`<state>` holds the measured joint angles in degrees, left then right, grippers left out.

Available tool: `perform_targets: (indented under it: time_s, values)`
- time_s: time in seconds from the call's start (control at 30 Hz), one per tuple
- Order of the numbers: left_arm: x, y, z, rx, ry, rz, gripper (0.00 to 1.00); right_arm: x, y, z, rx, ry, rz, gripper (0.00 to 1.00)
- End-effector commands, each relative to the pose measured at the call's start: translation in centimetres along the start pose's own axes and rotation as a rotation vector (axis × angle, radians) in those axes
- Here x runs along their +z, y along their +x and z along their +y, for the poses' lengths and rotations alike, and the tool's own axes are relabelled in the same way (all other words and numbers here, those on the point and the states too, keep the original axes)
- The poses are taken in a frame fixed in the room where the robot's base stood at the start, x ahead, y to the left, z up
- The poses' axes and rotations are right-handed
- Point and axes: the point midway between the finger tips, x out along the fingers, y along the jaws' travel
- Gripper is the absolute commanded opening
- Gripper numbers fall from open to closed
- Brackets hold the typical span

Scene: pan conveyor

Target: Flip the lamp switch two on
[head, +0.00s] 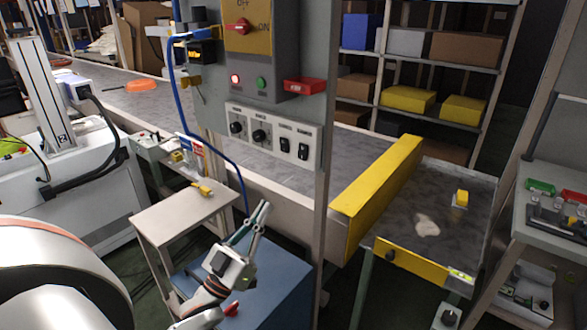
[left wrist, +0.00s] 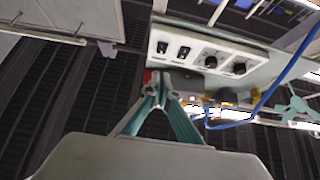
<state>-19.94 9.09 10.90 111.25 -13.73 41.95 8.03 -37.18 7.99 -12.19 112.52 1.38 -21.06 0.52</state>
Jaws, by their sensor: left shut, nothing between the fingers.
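The white switch panel (head: 270,134) is fixed to the grey post, with two dark knobs at its left and two black rocker switches at its right, the left rocker (head: 285,145) and the right rocker (head: 303,151). Their labels are too small to read, so I cannot tell which is lamp switch two, nor their positions. The panel also shows in the left wrist view (left wrist: 220,42), turned over, rockers at its left. My left gripper (head: 264,207) is shut and empty, below and left of the rockers in the head view, apart from the panel. Its fingertips (left wrist: 160,78) show close together.
Above the panel are a red rotary switch (head: 238,27), a lit red button, a green button and a red box (head: 305,86). A blue cable (head: 236,165) hangs left of the panel. The conveyor (head: 165,107) runs behind. A small table (head: 185,212) stands at left.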

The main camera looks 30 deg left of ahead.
Motion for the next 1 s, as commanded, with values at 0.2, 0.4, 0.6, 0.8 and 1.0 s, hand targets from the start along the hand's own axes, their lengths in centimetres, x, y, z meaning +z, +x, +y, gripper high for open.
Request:
perform_targets:
  time_s: [0.2, 0.4, 0.6, 0.8, 1.0]
  values:
    - [-0.7, 0.2, -0.2, 0.003, -0.003, 0.025, 0.00, 0.0, 0.0, 0.0, 0.001, 0.000, 0.000, 0.40]
    - [-0.7, 0.4, -0.2, 0.002, -0.003, 0.024, 0.00, -0.1, 0.0, 0.1, 0.001, 0.000, 0.001, 0.40]
    - [-0.8, 2.4, -0.2, 0.002, -0.003, 0.027, 0.00, -0.5, -0.3, 0.1, 0.001, -0.001, 0.001, 0.40]
    - [-1.0, 6.3, -0.1, 0.003, -0.003, 0.028, 0.00, -1.4, -0.7, 0.3, 0.002, -0.002, 0.005, 0.40]
    - [-1.1, 10.1, -0.2, 0.002, -0.003, 0.027, 0.00, -2.2, -1.1, 0.4, 0.003, -0.002, 0.008, 0.40]
